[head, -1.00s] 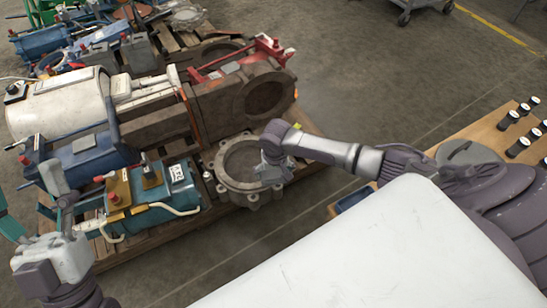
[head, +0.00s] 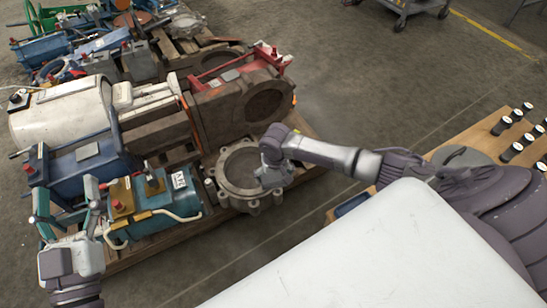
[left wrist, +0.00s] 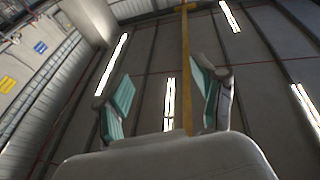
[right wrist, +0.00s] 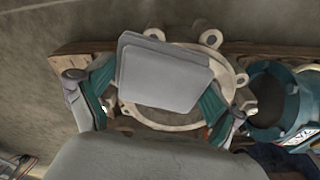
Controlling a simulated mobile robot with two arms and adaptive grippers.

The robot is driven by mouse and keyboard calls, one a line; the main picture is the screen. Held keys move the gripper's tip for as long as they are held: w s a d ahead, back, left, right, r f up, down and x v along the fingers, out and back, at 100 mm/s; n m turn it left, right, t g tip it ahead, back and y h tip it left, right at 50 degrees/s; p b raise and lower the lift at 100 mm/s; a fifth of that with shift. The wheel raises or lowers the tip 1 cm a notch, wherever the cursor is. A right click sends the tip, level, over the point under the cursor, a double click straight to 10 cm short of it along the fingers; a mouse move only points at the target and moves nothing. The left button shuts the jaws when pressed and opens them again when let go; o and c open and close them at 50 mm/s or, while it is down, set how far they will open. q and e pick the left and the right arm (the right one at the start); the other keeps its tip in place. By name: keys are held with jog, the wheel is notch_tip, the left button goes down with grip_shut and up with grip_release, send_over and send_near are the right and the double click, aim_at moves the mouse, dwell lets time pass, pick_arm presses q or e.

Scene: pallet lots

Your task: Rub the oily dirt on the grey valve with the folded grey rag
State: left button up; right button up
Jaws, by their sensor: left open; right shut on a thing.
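The grey valve (head: 228,187) is a round, flanged ring with bolt lugs, lying flat on the pallet in the head view. In the right wrist view its pale rim (right wrist: 232,78) shows around the folded grey rag (right wrist: 165,78). My right gripper (head: 272,172) is over the valve's right side, with its fingers (right wrist: 158,92) shut on the rag. The rag lies over the ring and hides part of it; I cannot tell whether it touches. No oily dirt can be made out. My left gripper (head: 67,198) is open, empty and pointing up; its fingers show against the ceiling (left wrist: 160,100).
A teal machine (head: 180,188) stands left of the valve, close to it. A large brown housing with a round opening (head: 235,105) is behind it. A wooden table with black cylinders (head: 515,150) is at right. Open floor (head: 400,110) lies beyond my right arm.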

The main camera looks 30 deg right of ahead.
jog(key=shift+r+p, duration=0.55)
pick_arm(q)
notch_tip(320, 180, down, 8)
jog(key=a+g+y, duration=0.1)
jog(key=a+g, duration=0.1)
jog(key=g, duration=0.3)
jog(key=shift+f+g+y+p, duration=0.25)
jog(key=shift+g+y+p, duration=0.05)
jog(key=shift+p, duration=0.1)
pick_arm(e)
jog(key=shift+r, duration=0.3)
jog(key=shift+r, duration=0.1)
